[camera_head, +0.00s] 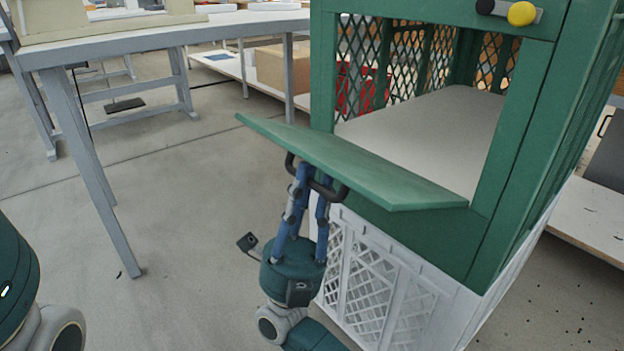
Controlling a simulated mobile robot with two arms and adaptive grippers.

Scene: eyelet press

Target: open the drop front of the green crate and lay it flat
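The green crate (525,130) stands at the right with its front opening uncovered and its pale inner floor showing. Its drop front (350,163) is a green panel swung outward at the lower edge of the opening. Its inner face shows as a narrow strip; I cannot tell whether it is fully level. A black handle (335,192) hangs on its underside. My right gripper (312,185) is below the panel, with its blue fingers closed at this handle; the tips are partly hidden. My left gripper is out of view; only part of my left arm shows at the left edge.
A white lattice crate (385,290) stands under the green one. A black and yellow knob (520,13) sits on the top rail. A grey table (170,38) stands at the left. A cardboard box (283,66) lies on a low shelf behind. The floor at left centre is clear.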

